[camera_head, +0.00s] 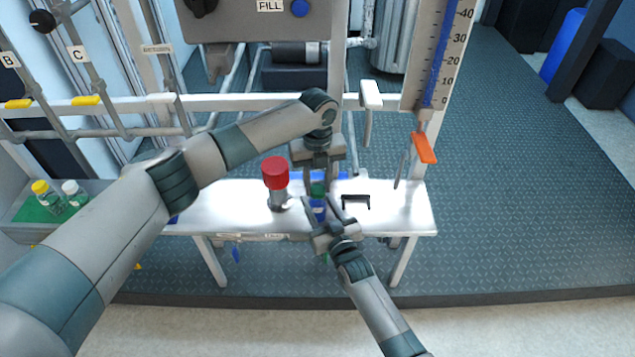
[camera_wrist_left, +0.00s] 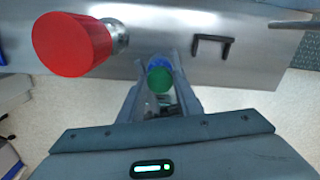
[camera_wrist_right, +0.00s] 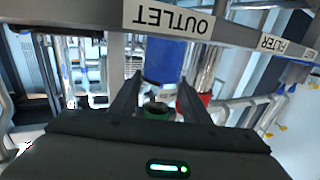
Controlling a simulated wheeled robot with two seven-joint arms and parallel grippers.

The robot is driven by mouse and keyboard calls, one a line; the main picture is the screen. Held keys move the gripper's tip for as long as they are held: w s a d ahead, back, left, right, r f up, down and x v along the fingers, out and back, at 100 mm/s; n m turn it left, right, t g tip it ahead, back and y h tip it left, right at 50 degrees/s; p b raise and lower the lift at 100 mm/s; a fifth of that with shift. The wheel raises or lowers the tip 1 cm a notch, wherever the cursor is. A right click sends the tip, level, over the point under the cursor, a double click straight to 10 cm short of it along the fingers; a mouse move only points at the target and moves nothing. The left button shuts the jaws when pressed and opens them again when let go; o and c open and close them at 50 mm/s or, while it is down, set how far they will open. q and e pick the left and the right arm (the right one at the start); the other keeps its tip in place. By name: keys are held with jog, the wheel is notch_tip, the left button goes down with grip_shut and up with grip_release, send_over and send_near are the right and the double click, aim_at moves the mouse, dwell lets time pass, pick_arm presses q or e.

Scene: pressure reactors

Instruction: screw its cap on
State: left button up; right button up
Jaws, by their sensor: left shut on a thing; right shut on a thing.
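The green cap (camera_head: 318,188) is at the top of the blue bottle (camera_head: 318,209), in line with it. I cannot tell whether they touch. My left gripper (camera_head: 318,182) points down from above and is shut on the cap; the left wrist view shows the cap (camera_wrist_left: 159,79) between its fingers with a little blue (camera_wrist_left: 158,62) beyond. My right gripper (camera_head: 320,204) reaches in from the front and is shut on the bottle, which stands upright over the metal table (camera_head: 405,208). In the right wrist view, which is upside down, the blue body (camera_wrist_right: 163,60) and green cap (camera_wrist_right: 157,111) show.
A large red knob (camera_head: 275,173) on a metal stem stands just left of the bottle. A black bracket (camera_head: 355,201) is to its right. An orange lever (camera_head: 424,148) hangs at the right. Two small bottles (camera_head: 58,194) stand in a green-floored tray at far left.

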pick_arm(q)
jog(key=m, duration=0.4)
jog(key=shift+m, duration=0.4)
jog(key=m, duration=0.5)
jog(key=o, duration=1)
jog(key=shift+r, duration=2.25)
